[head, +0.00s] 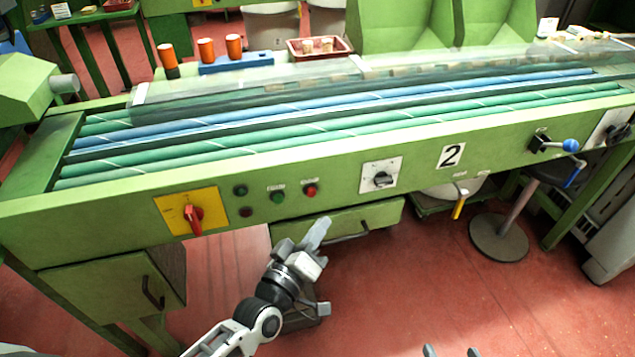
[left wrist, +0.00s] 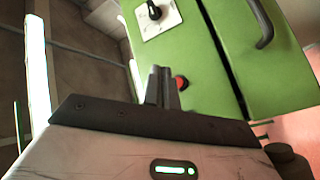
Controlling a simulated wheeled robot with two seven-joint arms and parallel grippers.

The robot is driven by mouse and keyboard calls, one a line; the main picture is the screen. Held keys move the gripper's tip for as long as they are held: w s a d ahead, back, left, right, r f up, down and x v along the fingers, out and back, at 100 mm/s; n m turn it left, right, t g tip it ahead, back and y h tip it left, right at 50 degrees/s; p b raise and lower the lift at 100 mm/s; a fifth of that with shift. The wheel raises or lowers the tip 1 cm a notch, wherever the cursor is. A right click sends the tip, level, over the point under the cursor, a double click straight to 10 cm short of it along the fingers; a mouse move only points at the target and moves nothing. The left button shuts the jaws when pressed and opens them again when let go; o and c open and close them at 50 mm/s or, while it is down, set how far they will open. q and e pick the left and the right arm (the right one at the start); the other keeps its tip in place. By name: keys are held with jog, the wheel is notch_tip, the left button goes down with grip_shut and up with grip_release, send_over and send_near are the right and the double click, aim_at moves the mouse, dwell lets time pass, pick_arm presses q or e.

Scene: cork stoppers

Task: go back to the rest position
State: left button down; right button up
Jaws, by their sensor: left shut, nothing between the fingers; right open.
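My left gripper (head: 317,236) is in front of the green machine's front panel, below the row of buttons and near a drawer (head: 345,225). It is shut and empty. In the left wrist view its two fingers (left wrist: 162,88) are together, with a red button (left wrist: 181,83) just beyond them. My right gripper (head: 451,352) shows only as two fingertips at the bottom edge of the head view. They are apart with nothing between them, over the red floor. The rest of the right arm is out of view.
The green machine (head: 325,168) spans the view, with blue and green rollers on top. A red switch (head: 194,219) and a black knob (head: 382,179) stick out of its front. A cabinet (head: 110,295) is at lower left. Red floor (head: 440,275) lies open at lower right.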

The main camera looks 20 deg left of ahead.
pick_arm(q)
jog(key=shift+s, duration=0.1)
pick_arm(e)
jog(key=shift+w, duration=0.1)
pick_arm(q)
jog(key=s+f+m+g, duration=0.2)
jog(key=s+m+g, duration=0.2)
jog(key=s, duration=0.3)
jog(key=s+f+m+g, duration=0.3)
jog(key=s+m, duration=0.2)
jog(key=s, duration=0.2)
jog(key=shift+s+a+f+m+g+y, duration=0.2)
jog(key=shift+s+m+g+y, duration=0.1)
jog(key=shift+s+g, duration=0.1)
pick_arm(e)
jog(key=shift+d+f, duration=0.2)
jog(key=shift+f, duration=0.7)
jog(key=shift+r, duration=0.1)
